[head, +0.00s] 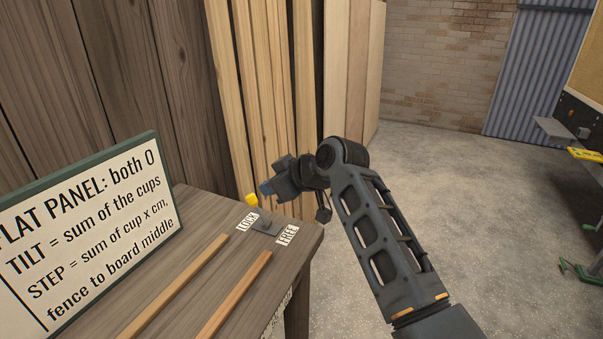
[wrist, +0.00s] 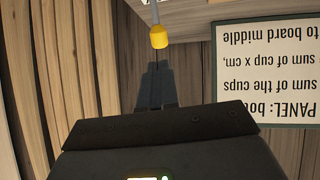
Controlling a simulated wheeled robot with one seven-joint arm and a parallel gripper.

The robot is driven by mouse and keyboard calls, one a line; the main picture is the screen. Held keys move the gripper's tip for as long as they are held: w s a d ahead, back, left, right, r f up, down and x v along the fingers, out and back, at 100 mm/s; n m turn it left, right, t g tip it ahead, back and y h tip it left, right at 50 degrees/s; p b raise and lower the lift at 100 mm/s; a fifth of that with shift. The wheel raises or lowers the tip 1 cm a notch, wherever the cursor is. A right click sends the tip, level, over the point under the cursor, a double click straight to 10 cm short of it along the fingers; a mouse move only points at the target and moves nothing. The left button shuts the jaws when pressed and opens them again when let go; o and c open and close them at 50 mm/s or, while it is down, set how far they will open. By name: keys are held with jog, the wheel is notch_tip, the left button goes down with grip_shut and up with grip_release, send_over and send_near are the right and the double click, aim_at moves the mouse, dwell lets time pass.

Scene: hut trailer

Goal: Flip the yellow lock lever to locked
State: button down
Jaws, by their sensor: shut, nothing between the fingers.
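The lock lever has a yellow knob (head: 251,199) above a dark base plate (head: 265,227) on the wooden bench top. The knob leans toward the LOCK label (head: 247,222), away from the FREE label (head: 287,235). In the wrist view the yellow knob (wrist: 158,38) sits on a thin grey rod, just beyond my fingertips. My gripper (head: 265,188) is beside the knob, on its right in the head view. Its fingers (wrist: 157,68) are shut and empty. I cannot tell whether they touch the knob.
A framed sign (head: 85,240) stands on the bench at left. Two wooden strips (head: 235,293) lie along the bench top (head: 190,215). Upright boards (head: 250,90) lean behind my gripper. The concrete floor (head: 440,180) to the right is open.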

jog(key=b+v, duration=0.1)
jog(key=v, duration=0.7)
jog(key=shift+r, duration=0.45)
